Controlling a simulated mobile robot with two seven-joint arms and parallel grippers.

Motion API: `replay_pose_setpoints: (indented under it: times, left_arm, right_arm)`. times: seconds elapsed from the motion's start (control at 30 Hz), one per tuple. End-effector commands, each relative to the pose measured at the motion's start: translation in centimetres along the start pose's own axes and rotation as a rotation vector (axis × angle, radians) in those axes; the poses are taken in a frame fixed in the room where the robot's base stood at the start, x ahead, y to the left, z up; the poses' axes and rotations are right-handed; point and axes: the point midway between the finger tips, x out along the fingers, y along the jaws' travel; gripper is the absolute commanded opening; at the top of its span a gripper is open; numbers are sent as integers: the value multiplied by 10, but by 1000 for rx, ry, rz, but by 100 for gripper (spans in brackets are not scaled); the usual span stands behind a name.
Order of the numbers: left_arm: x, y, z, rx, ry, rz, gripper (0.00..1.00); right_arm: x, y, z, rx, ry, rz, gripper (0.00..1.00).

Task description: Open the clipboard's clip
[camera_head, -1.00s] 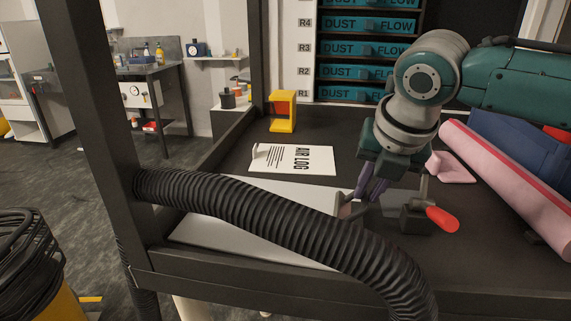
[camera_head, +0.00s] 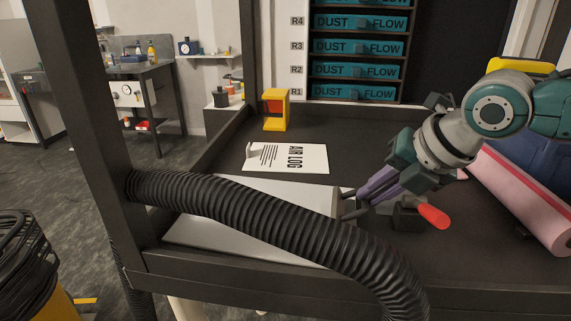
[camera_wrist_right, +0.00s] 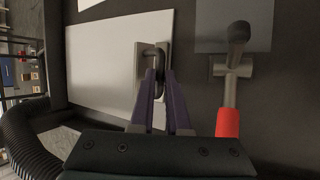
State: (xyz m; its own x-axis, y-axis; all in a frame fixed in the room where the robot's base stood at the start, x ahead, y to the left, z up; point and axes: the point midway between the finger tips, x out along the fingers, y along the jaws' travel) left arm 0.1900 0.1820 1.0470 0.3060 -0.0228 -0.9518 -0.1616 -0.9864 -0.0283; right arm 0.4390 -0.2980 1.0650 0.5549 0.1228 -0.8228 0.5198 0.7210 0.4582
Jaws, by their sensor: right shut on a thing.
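The clipboard (camera_head: 292,190) is a pale grey-white board lying flat on the dark bench, partly hidden by the black hose. Its metal clip (camera_head: 336,202) is at the board's right edge. In the wrist view the board (camera_wrist_right: 110,65) fills the left half, with the clip plate (camera_wrist_right: 140,64) at its edge. My right gripper (camera_head: 352,205) reaches in from the right, tilted low, with its purple fingers at the clip. In the wrist view its fingertips (camera_wrist_right: 159,80) are shut on the clip's dark looped lever (camera_wrist_right: 160,60). How far the clip is raised cannot be told. My left gripper is out of view.
A toggle clamp with a red handle (camera_head: 433,216) stands just right of the fingers. The ribbed black hose (camera_head: 250,214) crosses the board's front. An AIR LOG sheet (camera_head: 285,158) and a yellow holder (camera_head: 276,110) lie behind. A pink roll (camera_head: 520,195) is at right.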

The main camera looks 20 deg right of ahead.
Motion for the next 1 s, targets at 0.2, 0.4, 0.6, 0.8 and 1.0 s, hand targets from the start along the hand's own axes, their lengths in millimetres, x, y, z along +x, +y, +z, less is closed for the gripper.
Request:
replay_pose_setpoints:
  times: [0.2, 0.4, 0.6, 0.8, 1.0]
  left_arm:
    - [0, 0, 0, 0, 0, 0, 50]
    - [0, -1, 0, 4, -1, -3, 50]
    - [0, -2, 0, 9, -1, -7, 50]
    - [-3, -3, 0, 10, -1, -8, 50]
    - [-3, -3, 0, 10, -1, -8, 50]
  right_arm:
    - [0, -1, 0, 0, 1, -4, 33]
    - [0, 0, 0, 0, 1, -3, 45]
    - [-2, 0, 0, 0, 0, -3, 45]
    - [-25, -1, 1, -4, -1, -5, 45]
    - [-64, -2, 1, -5, -3, -6, 45]
